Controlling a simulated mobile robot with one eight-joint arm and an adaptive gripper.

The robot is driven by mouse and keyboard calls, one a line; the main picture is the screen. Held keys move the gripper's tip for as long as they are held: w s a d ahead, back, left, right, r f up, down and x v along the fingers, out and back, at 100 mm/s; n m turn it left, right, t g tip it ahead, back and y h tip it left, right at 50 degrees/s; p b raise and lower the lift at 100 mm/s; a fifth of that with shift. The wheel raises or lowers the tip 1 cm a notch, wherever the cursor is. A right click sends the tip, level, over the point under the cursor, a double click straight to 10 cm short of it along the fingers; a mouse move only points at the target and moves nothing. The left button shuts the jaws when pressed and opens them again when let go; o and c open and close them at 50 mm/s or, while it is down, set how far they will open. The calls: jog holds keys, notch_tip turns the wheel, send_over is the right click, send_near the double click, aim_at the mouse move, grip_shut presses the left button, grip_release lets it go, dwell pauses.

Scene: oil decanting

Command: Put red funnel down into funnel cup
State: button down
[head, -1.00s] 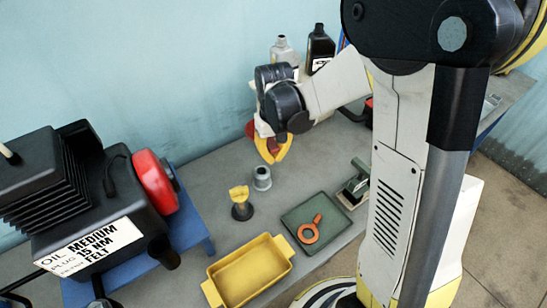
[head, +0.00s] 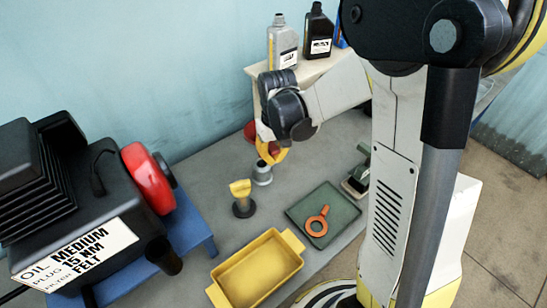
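My gripper (head: 268,156), with yellow fingers, points down near the middle of the bench. Red shows between its fingers, which I take to be the red funnel (head: 274,148); the fingers and my wrist hide most of it. More red shows just left of my wrist, and I cannot tell whether it is the same piece. A small grey cup (head: 262,175) stands upright directly below my fingertips, very close to them or touching. I cannot tell whether the funnel's spout is inside it. A yellow funnel-like piece (head: 240,188) sits in a dark round cup (head: 243,209) nearby.
A yellow tray (head: 229,289) lies at the front. A black machine with a red wheel (head: 148,178) stands left on a blue stand. Grey (head: 283,50) and black (head: 317,38) bottles stand on a shelf behind.

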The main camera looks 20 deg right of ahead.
jog(key=shift+f+b, duration=0.5)
jog(key=shift+f, duration=0.55)
jog(key=shift+b, duration=0.35)
jog(key=shift+f+b, duration=2.4)
jog(key=shift+f, duration=0.5)
jog(key=shift+f+b, duration=1.15)
jog(key=c, duration=1.5)
grip_release()
jog(key=shift+c, duration=0.2)
jog(key=shift+r, duration=0.1)
jog(key=r, duration=1.2)
jog(key=shift+s+d, duration=0.1)
jog(key=shift+s, duration=0.15)
